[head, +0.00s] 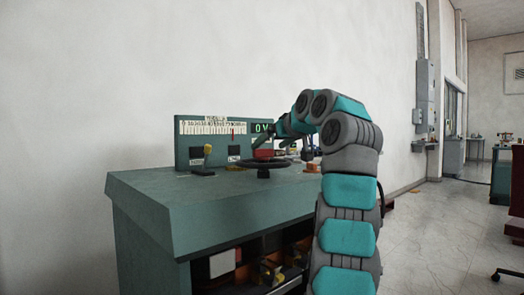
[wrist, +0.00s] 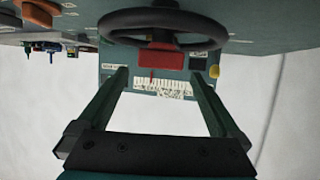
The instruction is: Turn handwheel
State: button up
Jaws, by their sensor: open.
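The black handwheel (head: 264,165) lies roughly flat above the green bench top in the head view, in front of the upright panel. In the wrist view, which looks upside down, the handwheel (wrist: 165,17) is at the top, with its rim and a spoke showing. My gripper (wrist: 160,78) is open and empty, its two dark green fingers spread apart and pointing toward the panel and wheel. The wheel's rim appears beyond the fingertips, not between them. In the head view my gripper (head: 268,137) is small and partly hidden by my arm; contact with the wheel cannot be told.
A red block (wrist: 159,57) sits beside the wheel. Open floor (head: 430,220) lies to the right.

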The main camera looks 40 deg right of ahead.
aim_at(264, 150)
jog(key=x, duration=0.5)
jog(key=shift+w+f+p, duration=0.1)
jog(key=shift+p, duration=0.3)
jog(key=shift+c, duration=0.4)
grip_shut()
